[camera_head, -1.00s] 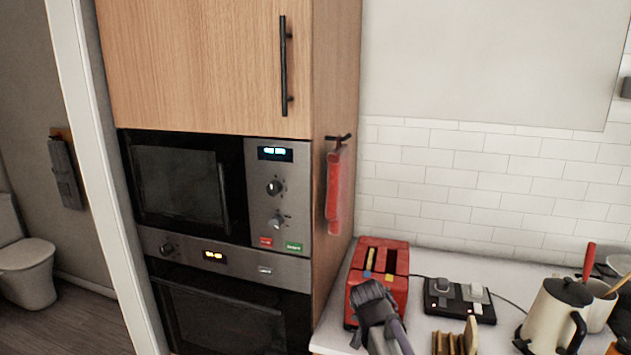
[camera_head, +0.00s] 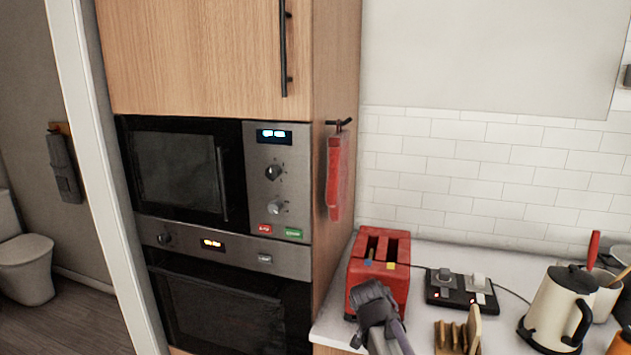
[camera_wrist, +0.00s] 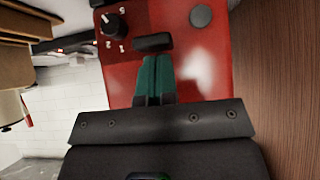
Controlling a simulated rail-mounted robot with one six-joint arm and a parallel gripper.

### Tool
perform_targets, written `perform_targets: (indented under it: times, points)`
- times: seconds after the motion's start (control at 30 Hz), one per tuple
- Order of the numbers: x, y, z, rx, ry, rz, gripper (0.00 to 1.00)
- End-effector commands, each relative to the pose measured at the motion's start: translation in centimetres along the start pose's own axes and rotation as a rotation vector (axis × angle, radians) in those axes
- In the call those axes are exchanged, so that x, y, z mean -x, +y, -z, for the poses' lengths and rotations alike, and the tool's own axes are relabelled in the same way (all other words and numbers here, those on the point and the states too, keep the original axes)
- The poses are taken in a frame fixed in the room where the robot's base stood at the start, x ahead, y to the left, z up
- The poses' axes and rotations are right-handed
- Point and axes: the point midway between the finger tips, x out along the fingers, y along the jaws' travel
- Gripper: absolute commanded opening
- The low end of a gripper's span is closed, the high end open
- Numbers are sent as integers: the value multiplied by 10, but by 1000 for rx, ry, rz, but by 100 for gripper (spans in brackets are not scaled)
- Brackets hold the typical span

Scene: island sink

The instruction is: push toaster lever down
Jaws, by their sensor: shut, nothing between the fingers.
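The red toaster (camera_head: 380,270) stands on the counter beside the tall wooden cabinet. Its two top slots look dark inside, with small yellow and blue marks at their near ends. In the wrist view, the toaster face (camera_wrist: 205,65) fills the upper middle, with a black lever (camera_wrist: 152,42), a dial (camera_wrist: 112,26) and a round grey button (camera_wrist: 201,15). My gripper (camera_wrist: 155,62) is shut and empty, its green fingertips just below the lever in that picture; I cannot tell whether they touch it. In the head view, my gripper (camera_head: 372,296) covers part of the toaster's front.
A toast rack (camera_head: 458,335) stands right of my gripper. A black switch box (camera_head: 461,290) with a cable lies behind it. A cream kettle (camera_head: 556,305) stands further right. A red cloth (camera_head: 337,178) hangs on the cabinet side, above the toaster's left.

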Motion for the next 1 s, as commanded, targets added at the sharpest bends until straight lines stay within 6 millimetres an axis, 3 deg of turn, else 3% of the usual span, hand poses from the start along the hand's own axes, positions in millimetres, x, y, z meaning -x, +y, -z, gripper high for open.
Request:
perform_targets:
  times: [0.37, 0.7, 1.0]
  points:
    - [2, 0, -2, 0, 0, 0, 0]
    - [35, 0, -21, 0, 0, 1, 0]
    - [35, 1, -23, 19, -6, -3, 0]
